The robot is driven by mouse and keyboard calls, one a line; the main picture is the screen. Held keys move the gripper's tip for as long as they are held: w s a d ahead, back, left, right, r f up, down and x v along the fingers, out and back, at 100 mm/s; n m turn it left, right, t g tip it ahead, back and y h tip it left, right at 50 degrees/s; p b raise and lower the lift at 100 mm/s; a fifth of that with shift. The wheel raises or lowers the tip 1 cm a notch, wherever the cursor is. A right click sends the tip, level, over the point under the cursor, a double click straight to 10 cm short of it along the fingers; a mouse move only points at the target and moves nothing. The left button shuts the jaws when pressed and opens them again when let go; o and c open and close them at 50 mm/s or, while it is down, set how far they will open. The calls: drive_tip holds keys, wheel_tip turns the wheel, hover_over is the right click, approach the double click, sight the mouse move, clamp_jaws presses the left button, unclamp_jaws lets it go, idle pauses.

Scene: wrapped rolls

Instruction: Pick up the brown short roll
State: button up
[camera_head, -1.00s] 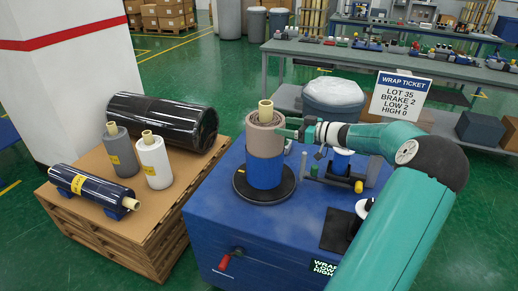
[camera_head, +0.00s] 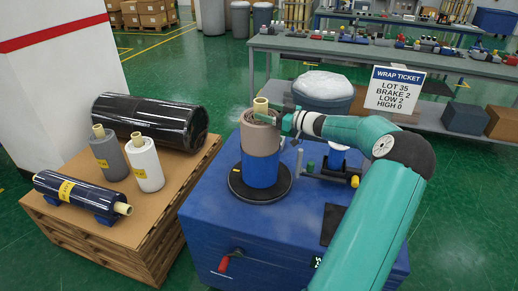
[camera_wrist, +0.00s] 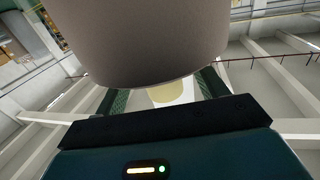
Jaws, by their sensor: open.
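The brown short roll (camera_head: 261,139) stands upright on a blue cylinder (camera_head: 260,170) on the black round turntable (camera_head: 240,189). Its pale core (camera_head: 261,105) sticks out of the top. My gripper (camera_head: 281,118) reaches in from the right at the height of the roll's top edge. In the wrist view the brown roll (camera_wrist: 150,35) fills the upper middle, close to the camera. The two fingers are apart, with the pale core (camera_wrist: 168,94) showing between them. The finger ends are partly hidden behind the roll, and contact cannot be told.
A wooden stand (camera_head: 150,215) at left holds a large black roll (camera_head: 155,122), a grey roll (camera_head: 109,154), a white roll (camera_head: 145,165) and a dark blue roll (camera_head: 75,190). A rack with small parts (camera_head: 325,172) stands right of the turntable. A ticket sign (camera_head: 397,89) is behind.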

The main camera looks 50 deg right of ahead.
sight(255, 108)
drive_tip(key=shift+w+r, duration=0.1)
drive_tip(key=shift+r, duration=0.1)
drive_tip(key=x, duration=0.5)
drive_tip(key=shift+f, duration=0.1)
drive_tip(key=shift+c, duration=0.6)
drive_tip(key=c, duration=0.4)
clamp_jaws()
